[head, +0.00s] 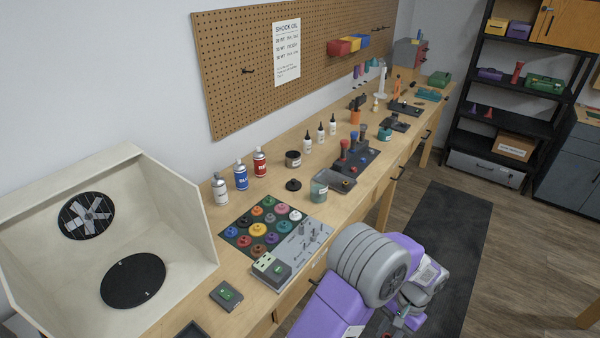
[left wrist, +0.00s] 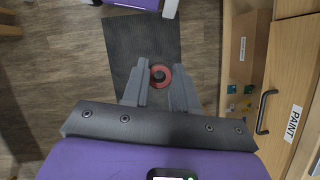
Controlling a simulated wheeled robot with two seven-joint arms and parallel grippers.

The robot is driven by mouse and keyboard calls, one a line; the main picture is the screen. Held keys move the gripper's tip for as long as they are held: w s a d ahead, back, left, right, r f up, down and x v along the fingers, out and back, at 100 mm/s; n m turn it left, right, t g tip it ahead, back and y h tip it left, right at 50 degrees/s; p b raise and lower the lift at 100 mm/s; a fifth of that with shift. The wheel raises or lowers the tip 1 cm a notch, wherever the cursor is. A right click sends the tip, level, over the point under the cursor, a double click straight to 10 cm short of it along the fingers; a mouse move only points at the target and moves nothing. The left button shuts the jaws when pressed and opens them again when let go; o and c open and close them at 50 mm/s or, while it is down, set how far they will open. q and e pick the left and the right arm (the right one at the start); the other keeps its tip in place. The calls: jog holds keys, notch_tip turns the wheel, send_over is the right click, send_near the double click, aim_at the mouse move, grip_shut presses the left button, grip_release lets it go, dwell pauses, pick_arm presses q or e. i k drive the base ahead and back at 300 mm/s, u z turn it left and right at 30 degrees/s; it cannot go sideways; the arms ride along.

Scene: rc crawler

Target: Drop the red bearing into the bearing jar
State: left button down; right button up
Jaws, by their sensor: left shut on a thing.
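The red bearing (left wrist: 167,82) is a small red ring with a dark centre. In the left wrist view it sits between the fingertips of my left gripper (left wrist: 160,70), which is shut on it. In the head view my left arm's wrist is beyond the bench's front edge, over the floor; its fingers are hard to make out. A small glass jar with a label (head: 319,191) and a dark-topped jar (head: 293,159) stand on the bench. I cannot read which is the bearing jar. A black round lid (head: 293,185) lies between them. My right gripper is not in view.
A grey tray (head: 340,181) is beside the glass jar. A mat of coloured discs (head: 240,240) and a grey fixture plate (head: 308,243) lie in front. Bottles (head: 241,177) stand behind.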

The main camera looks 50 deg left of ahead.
aim_at(316, 200)
jog(key=u, duration=1.2)
